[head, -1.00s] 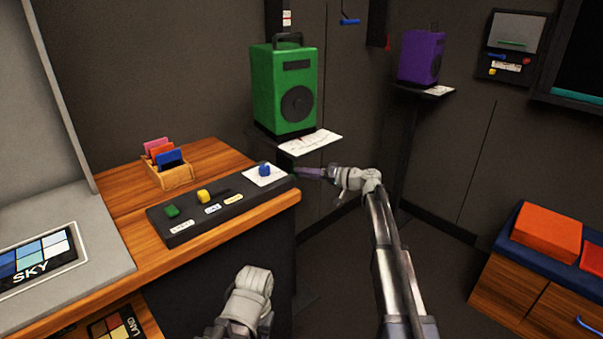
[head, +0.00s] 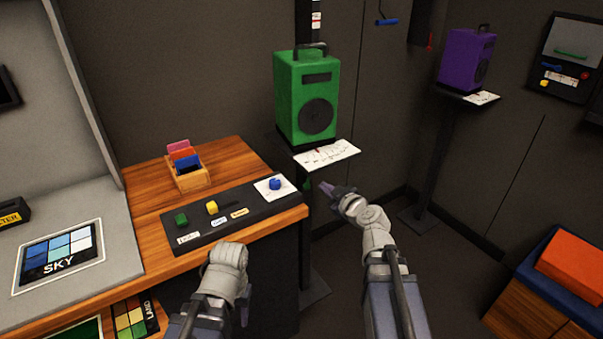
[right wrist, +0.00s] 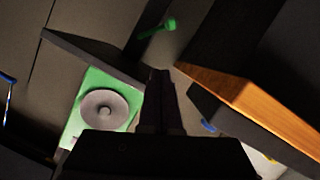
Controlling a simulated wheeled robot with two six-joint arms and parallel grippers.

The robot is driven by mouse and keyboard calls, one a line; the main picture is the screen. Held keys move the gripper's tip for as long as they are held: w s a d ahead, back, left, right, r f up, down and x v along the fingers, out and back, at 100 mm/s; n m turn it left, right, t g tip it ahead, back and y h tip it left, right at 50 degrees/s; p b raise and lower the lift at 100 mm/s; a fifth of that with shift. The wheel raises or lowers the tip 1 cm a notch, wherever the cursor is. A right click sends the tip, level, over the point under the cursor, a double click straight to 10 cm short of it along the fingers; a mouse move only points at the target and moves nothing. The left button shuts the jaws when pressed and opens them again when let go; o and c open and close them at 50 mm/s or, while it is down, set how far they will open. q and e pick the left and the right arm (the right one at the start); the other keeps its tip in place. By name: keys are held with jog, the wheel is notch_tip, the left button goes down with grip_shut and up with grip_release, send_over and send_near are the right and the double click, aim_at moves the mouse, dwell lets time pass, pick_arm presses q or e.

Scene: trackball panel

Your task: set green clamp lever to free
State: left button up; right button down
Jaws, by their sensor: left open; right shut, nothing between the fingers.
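The green clamp lever (head: 308,184) shows as a small green piece on the dark stand, under the shelf that carries the green speaker (head: 306,95). In the right wrist view the lever (right wrist: 157,28) is a green bar with a rounded end, beyond my fingertips. My right gripper (head: 323,187) is shut and empty, just right of the lever in the head view; a gap shows in the wrist view (right wrist: 160,75). My left gripper (head: 245,305) is open, low in front of the wooden counter; its fingers are partly hidden.
The wooden counter (head: 140,218) at left bears a black panel (head: 240,212) with green, yellow and blue controls, close to my arms. A white card (head: 327,155) lies on the speaker's shelf. A purple speaker (head: 465,58) stands behind right. Floor is clear between the stands.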

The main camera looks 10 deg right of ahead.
jog(key=shift+w+f, duration=0.1)
jog(key=d+f+b+x, duration=0.1)
jog(key=b+x, duration=0.5)
jog(key=x, duration=0.6)
jog(key=shift+f, duration=0.75)
jog(key=shift+w, duration=0.1)
jog(key=shift+f+n+b, duration=0.15)
jog(key=shift+n+b, duration=0.15)
